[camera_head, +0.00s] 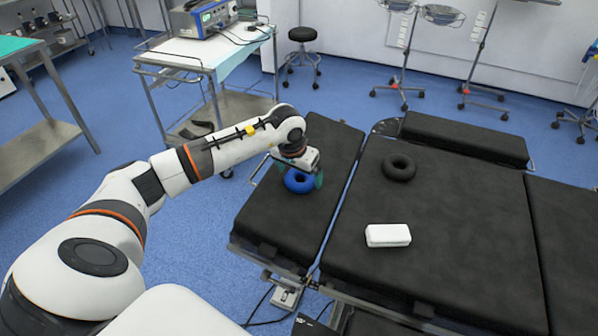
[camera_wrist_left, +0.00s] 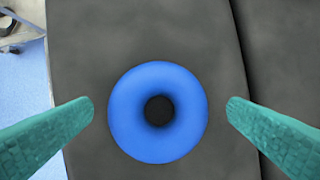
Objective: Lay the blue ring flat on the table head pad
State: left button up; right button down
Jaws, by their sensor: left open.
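The blue ring (camera_head: 299,181) lies flat on the black head pad (camera_head: 290,222), the left section of the operating table in the head view. It also shows in the left wrist view (camera_wrist_left: 125,112), with dark pad surface visible through its hole. My left gripper (camera_head: 303,180) is directly over the ring. Its green fingers stand apart on either side of the ring, with a gap on each side in the left wrist view (camera_wrist_left: 160,106), so it is open and holds nothing. The ring's far side is partly hidden by the gripper in the head view. My right gripper is not in view.
A black ring (camera_head: 398,167) and a white block (camera_head: 388,235) lie on the middle table section (camera_head: 440,215). A wheeled cart (camera_head: 185,58) with an instrument stands behind my left arm. The front part of the head pad is clear.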

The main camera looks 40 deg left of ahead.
aim_at(292, 186)
pick_arm(q)
jog(key=shift+r, duration=0.2)
jog(key=shift+r+p, duration=0.3)
jog(key=shift+r, duration=0.05)
jog(key=v, duration=1.1)
jog(key=shift+r+b, duration=0.2)
jog(key=shift+b, duration=0.2)
jog(key=shift+s, duration=0.1)
